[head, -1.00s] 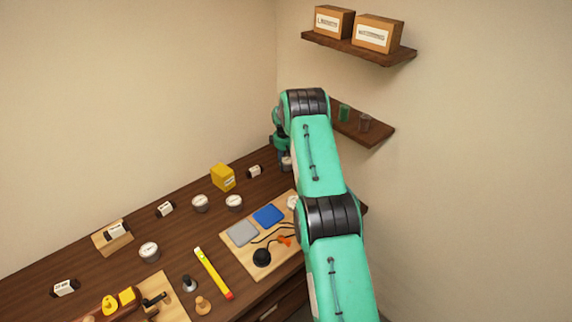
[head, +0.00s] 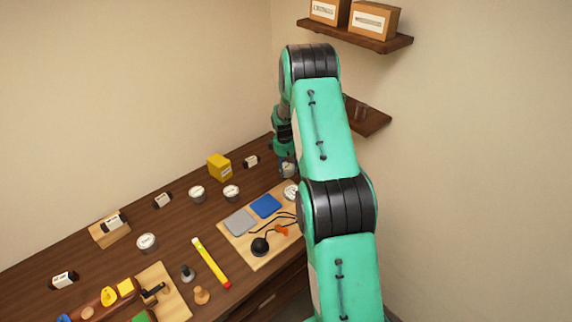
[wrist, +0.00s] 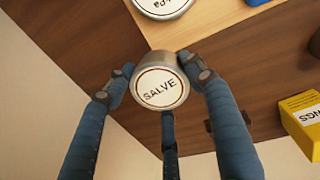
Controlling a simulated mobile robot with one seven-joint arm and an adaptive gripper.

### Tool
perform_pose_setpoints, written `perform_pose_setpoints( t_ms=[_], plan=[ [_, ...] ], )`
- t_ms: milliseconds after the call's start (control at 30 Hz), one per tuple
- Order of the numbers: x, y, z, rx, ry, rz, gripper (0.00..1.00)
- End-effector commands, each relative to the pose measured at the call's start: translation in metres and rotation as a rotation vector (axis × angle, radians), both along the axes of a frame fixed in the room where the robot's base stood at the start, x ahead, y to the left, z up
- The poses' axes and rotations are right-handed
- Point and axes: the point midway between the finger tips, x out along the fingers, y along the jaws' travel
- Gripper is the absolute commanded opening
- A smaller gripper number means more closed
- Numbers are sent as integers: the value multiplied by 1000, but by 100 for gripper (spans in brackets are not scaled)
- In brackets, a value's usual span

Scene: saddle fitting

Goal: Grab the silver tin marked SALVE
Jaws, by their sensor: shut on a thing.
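The silver tin marked SALVE (wrist: 160,88) shows in the wrist view, its white label with a dark red ring facing the camera. My gripper (wrist: 165,80) is shut on it, with blue fingers on its left and right sides and a third finger below it in the picture. In the head view my gripper (head: 287,166) is at the far right end of the bench, partly hidden by my arm. The tin shows there only as a small pale shape (head: 288,171) at the fingers.
Another round tin (wrist: 162,3) lies on the light board (wrist: 205,22) close by. A yellow box (wrist: 305,118) stands to the right in the wrist view. Several tins and labelled holders stand along the bench (head: 185,225). Wall shelves (head: 355,38) hang at the right.

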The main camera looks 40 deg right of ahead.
Motion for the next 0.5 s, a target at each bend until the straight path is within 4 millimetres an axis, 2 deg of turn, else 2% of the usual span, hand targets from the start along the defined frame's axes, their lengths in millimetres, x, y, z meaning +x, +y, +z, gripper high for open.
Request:
perform_pose_setpoints(
  t_ms=[200,500],
  plan=[
    [-11,7,1,0,-1,0,17],
    [-13,9,2,-1,-1,0,17]
  ],
)
